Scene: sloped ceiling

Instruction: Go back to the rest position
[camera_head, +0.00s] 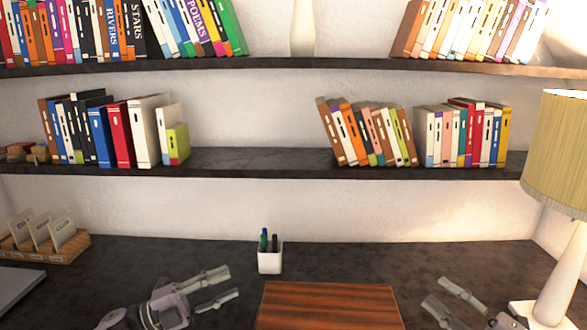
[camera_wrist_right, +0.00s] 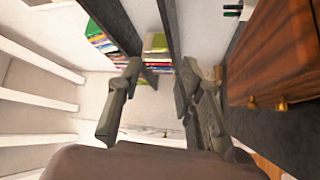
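My left gripper (camera_head: 233,280) is over the dark desk, left of the wooden box, with its two fingers apart and nothing between them. My right gripper (camera_head: 433,290) is right of the box, its fingers also apart. In the right wrist view, the right gripper (camera_wrist_right: 155,80) has a clear gap between its fingers and holds nothing. Both grippers are apart from the shelf books and the pen cup.
A brown wooden box (camera_head: 330,305) stands between the grippers; its brass-knobbed side shows in the wrist view (camera_wrist_right: 270,60). A white pen cup (camera_head: 270,262) stands behind it. A lamp (camera_head: 558,150) is at right, a card tray (camera_head: 60,250) at left. Two bookshelves (camera_head: 260,160) span above.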

